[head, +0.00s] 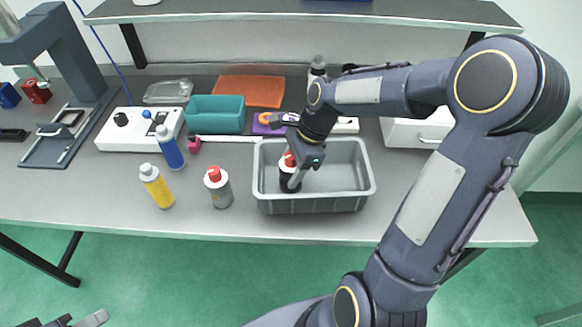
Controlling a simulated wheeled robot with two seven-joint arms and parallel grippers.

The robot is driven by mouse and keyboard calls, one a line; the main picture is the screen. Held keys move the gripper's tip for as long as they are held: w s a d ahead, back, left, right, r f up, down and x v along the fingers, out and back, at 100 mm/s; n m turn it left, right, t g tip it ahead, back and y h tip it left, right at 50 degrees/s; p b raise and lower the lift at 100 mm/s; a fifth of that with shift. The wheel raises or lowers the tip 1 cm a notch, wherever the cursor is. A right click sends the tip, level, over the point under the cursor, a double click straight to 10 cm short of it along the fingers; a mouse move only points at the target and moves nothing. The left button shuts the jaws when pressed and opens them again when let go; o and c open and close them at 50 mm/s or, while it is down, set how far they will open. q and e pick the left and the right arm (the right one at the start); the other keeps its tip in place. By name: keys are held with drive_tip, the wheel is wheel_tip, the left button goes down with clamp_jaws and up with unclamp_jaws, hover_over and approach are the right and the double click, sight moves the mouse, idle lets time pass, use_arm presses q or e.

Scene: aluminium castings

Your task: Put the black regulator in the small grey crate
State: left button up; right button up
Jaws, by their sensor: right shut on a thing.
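The small grey crate (314,203) stands near the front edge of the table, right of the middle. The black regulator (287,184), dark with a red top and a pale band, is inside the crate's outline, toward its left end. My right gripper (296,176) reaches down over the crate and is shut on the regulator. The gripper hides part of it, and I cannot tell whether its base touches the crate floor. Part of my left gripper (88,320) shows at the bottom left corner, away from the table; its jaws are not clear.
Left of the crate stand a grey bottle with a red cap (219,188), a yellow bottle (157,187) and a blue bottle (170,148). Behind are a teal bin (215,115), an orange tray (248,91) and a white drawer box (414,133). A shelf (300,13) spans the back.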

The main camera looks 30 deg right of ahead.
drive_tip(key=o, duration=0.7)
drive_tip(key=shift+f, duration=0.15)
drive_tip(key=o, duration=0.5)
drive_tip(key=shift+c, duration=0.2)
drive_tip(key=w+v, duration=0.1)
drive_tip(key=v, duration=1.1)
drive_tip(key=s+a+f+n+t, duration=0.1)
drive_tip(key=s+a+n, duration=0.3)
drive_tip(key=s+n, duration=0.4)
drive_tip(key=s+a+f+n+t, duration=0.2)
drive_tip(key=s+a+n+t, duration=0.1)
drive_tip(key=s+n, duration=0.6)
drive_tip(key=shift+a+n+t+h, duration=0.3)
drive_tip(key=shift+a+n, duration=0.3)
drive_tip(key=shift+n, duration=0.3)
drive_tip(key=shift+s+r, duration=0.1)
drive_tip(key=shift+s, duration=0.05)
